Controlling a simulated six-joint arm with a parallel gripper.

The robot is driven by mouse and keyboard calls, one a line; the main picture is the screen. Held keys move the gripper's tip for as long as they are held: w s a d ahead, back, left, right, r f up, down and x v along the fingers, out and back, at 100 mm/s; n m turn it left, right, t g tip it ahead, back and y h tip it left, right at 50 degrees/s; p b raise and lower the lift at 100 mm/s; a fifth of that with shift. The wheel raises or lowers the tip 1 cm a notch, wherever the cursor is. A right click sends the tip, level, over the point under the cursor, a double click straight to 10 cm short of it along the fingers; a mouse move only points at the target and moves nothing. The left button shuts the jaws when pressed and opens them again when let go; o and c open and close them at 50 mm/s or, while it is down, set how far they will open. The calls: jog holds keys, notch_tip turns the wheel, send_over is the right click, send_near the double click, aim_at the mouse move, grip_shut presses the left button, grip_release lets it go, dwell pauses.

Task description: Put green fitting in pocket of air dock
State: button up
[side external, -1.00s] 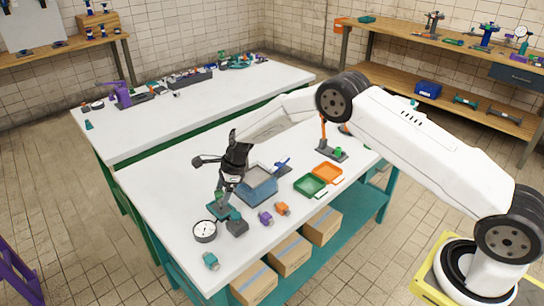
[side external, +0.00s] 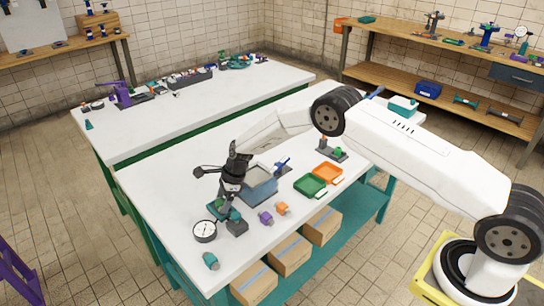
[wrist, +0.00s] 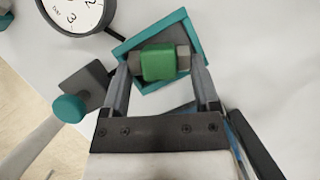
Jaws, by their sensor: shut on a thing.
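The green fitting (wrist: 159,64) has a green middle and grey metal ends. In the wrist view it lies crosswise between the two fingers of my gripper (wrist: 162,70), which is shut on it. The air dock (wrist: 187,25) shows as a square pocket with a teal rim and dark inside, directly beneath the fitting. The fitting sits over the pocket opening, turned slightly against its rim; I cannot tell how deep it is. In the side view my gripper (side external: 229,204) points down at the teal dock (side external: 213,209) and hides the fitting.
A dial gauge (side external: 205,231) and a grey block with a teal knob (side external: 237,226) stand close beside the dock. Purple (side external: 265,218) and orange (side external: 282,208) fittings and green (side external: 310,185) and orange trays lie farther right.

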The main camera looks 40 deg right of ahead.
jog(key=o, duration=1.3)
jog(key=shift+f, duration=0.1)
jog(key=shift+v, duration=6.15)
